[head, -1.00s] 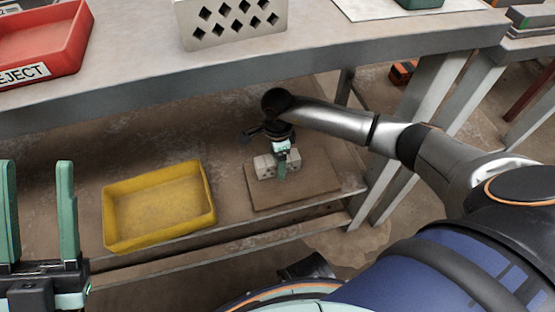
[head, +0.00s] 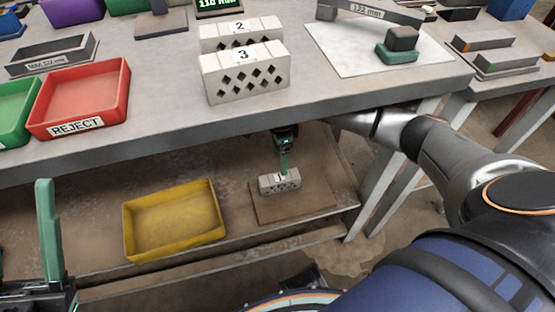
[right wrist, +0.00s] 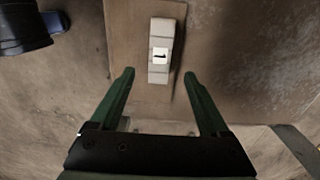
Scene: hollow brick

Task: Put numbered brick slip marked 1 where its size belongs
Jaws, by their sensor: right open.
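The pale brick slip marked 1 (head: 281,184) lies on a brown board (head: 318,203) on the lower shelf, its number upward and holes in its side. It also shows in the right wrist view (right wrist: 161,72). My right gripper (head: 284,172) is open at the brick in the head view. In the right wrist view its fingertips (right wrist: 158,80) are apart on either side of the brick's near end, not closed on it. The table edge hides part of my right wrist. My left gripper (head: 45,190) is at the lower left, one finger showing, nothing seen in it.
Bricks marked 2 (head: 236,30) and 3 (head: 245,72) stand on the table above. A red REJECT tray (head: 122,92), a green tray (head: 14,108) and a grey gauge frame (head: 85,45) are left. A yellow tray (head: 128,236) sits on the shelf. The table edge (head: 330,112) overhangs.

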